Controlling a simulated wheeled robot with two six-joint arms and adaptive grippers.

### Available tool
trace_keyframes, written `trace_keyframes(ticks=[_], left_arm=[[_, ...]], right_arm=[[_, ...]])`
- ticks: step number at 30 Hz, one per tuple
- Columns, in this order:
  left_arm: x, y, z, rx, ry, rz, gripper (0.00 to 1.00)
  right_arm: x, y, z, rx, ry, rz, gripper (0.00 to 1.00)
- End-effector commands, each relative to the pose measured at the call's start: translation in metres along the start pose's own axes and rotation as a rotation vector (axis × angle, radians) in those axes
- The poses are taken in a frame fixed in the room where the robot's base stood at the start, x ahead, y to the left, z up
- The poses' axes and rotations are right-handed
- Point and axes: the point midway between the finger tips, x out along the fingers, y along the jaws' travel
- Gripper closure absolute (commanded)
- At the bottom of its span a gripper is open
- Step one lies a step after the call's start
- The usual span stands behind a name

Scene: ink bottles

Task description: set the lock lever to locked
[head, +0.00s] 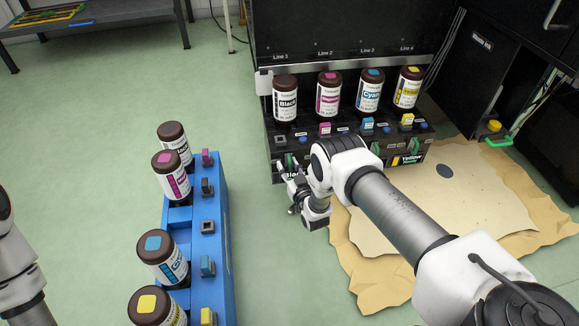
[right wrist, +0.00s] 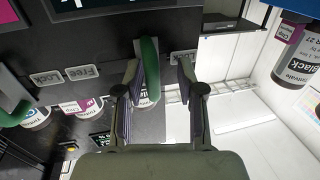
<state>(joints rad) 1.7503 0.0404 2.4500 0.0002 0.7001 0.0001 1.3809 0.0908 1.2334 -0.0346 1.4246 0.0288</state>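In the right wrist view a green lever (right wrist: 148,70) stands on the dark panel, between the fingers of my right gripper (right wrist: 157,88). The fingers are apart, with a visible gap on the lever's right side. A label reading "Free" (right wrist: 85,72) is left of the lever. Another label (right wrist: 183,57), partly covered by the right finger, is too unclear to read. In the head view my right gripper (head: 292,190) is at the printer's lower front, by the Black line's end, and its arm hides much of that front. My left gripper is out of view; only my left arm shows.
Black (head: 285,103), magenta (head: 328,97), cyan (head: 370,94) and yellow (head: 407,90) bottles stand upright on the printer shelf. A blue rack (head: 222,240) with several bottles stands to the left. Stained brown paper (head: 470,200) lies on the floor at right.

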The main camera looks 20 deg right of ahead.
Motion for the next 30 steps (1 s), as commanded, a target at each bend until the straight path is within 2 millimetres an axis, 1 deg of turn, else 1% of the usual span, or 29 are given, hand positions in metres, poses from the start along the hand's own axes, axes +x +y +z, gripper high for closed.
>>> trace_keyframes(ticks=[5, 8, 11, 15, 18, 21, 24, 30], left_arm=[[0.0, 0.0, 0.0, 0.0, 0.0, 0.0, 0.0], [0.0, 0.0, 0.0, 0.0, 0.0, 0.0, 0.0], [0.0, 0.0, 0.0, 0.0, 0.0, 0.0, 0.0], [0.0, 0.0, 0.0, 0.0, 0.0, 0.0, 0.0], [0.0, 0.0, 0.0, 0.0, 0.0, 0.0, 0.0], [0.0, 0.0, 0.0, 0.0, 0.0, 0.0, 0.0], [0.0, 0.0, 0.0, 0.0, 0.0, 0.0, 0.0], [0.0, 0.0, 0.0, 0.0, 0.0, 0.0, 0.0]], right_arm=[[-0.004, 0.001, 0.001, 0.0, -0.003, 0.001, 0.62], [-0.015, 0.001, 0.002, 0.0, -0.005, 0.002, 0.62], [-0.038, 0.001, 0.002, 0.0, -0.007, 0.002, 0.62], [-0.075, 0.0, 0.002, 0.0, -0.007, 0.001, 0.62], [-0.098, 0.0, 0.001, 0.0, -0.005, 0.0, 0.62], [-0.113, -0.001, 0.001, 0.0, -0.003, 0.0, 0.62], [-0.119, -0.001, 0.0, 0.0, -0.001, -0.001, 0.62], [-0.12, -0.001, 0.0, 0.0, 0.0, -0.001, 0.62]])
